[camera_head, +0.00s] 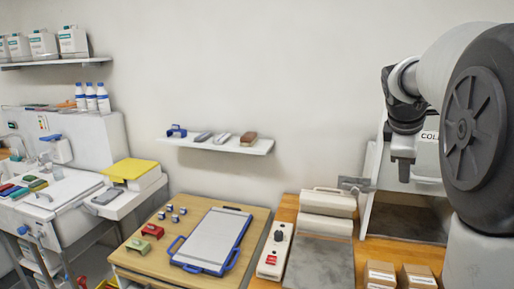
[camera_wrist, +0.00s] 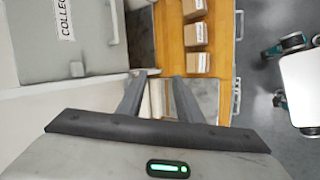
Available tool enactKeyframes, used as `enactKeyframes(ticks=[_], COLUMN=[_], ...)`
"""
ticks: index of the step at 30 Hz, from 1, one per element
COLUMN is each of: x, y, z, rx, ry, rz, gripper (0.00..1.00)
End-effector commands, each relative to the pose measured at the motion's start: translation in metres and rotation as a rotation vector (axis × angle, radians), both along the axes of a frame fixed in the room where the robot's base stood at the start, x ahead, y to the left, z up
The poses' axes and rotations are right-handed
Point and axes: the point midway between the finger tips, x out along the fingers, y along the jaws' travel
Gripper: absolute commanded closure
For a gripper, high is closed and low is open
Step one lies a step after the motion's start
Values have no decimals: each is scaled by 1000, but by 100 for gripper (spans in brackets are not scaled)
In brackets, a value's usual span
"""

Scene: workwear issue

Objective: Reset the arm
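My arm comes in at the right of the head view, and my gripper (camera_head: 403,172) hangs from it, pointing down in front of a grey box marked "COLLE…" (camera_head: 425,160). In the wrist view the two fingers of my gripper (camera_wrist: 160,78) stand apart with nothing held between them. The grey box also shows in the wrist view (camera_wrist: 75,55), to the left of the fingers. The fingertips look clear of the things below, though the exact height cannot be told.
Small cardboard boxes (camera_wrist: 196,35) stand on the wooden bench below. A heat press (camera_head: 325,212) and a white switch box (camera_head: 273,250) are to the left. A blue-framed board (camera_head: 212,240) lies on a wooden table. A wall shelf (camera_head: 215,143) holds small items.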

Motion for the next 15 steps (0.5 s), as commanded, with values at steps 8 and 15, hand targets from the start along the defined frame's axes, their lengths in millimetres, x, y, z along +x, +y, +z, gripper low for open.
enactKeyframes(ticks=[8, 15], x=[-82, -195], y=[81, 176], z=[-15, -52], rx=[361, 693], ry=[-138, -215], rz=[-232, -546], gripper=[67, 67])
